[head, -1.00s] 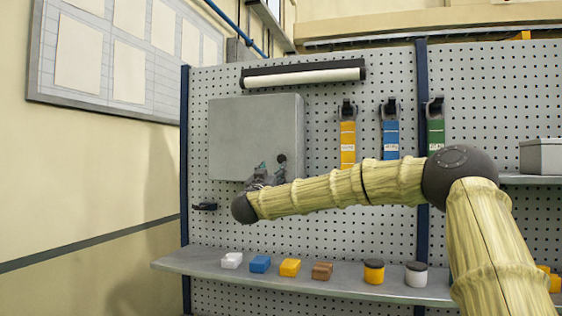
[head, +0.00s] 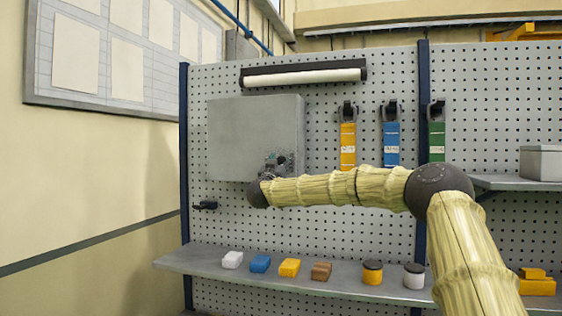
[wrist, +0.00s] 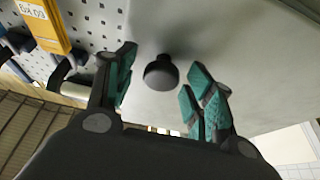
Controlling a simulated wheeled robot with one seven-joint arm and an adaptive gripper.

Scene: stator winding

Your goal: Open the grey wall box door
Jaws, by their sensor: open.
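The grey wall box (head: 250,130) hangs on the pegboard at the left, and its door looks shut. A dark round knob (wrist: 161,73) stands out from the grey door (wrist: 230,50) in the wrist view. My gripper (wrist: 160,84) is open, with one teal-padded finger on each side of the knob and a gap to both. In the head view my gripper (head: 276,161) is at the box's lower right corner, where it hides most of the knob.
Yellow, blue and green strips (head: 391,140) hang right of the box. A white roll (head: 303,76) is mounted above it. A shelf (head: 210,266) below carries several small blocks and two jars. A black hook (head: 205,205) sticks out below left.

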